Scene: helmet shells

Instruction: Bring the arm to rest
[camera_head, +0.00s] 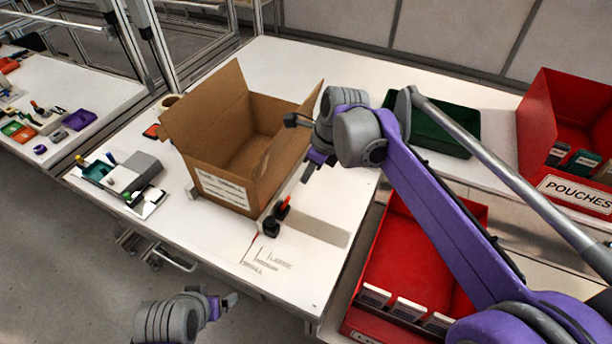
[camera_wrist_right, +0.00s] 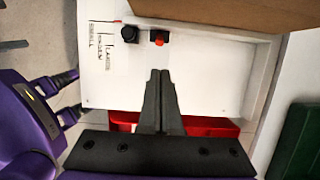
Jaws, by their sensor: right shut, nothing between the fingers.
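My right arm (camera_head: 440,205), purple and grey, reaches in from the right over the white table (camera_head: 335,190). Its gripper (camera_head: 307,173) points down, above the table and just right of the open cardboard box. In the right wrist view the two black fingers of the right gripper (camera_wrist_right: 160,75) are together, with nothing between them. My left gripper (camera_head: 230,300) is low in the head view, in front of the table's near edge; its fingers are too small to tell open from shut.
The cardboard box (camera_head: 222,145) stands open on the table. A small black and red item (camera_head: 275,215) lies near its front. A dark green tray (camera_head: 450,130) is behind the right arm. A red bin with cards (camera_head: 415,265) and a red pouches bin (camera_head: 540,130) are at right.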

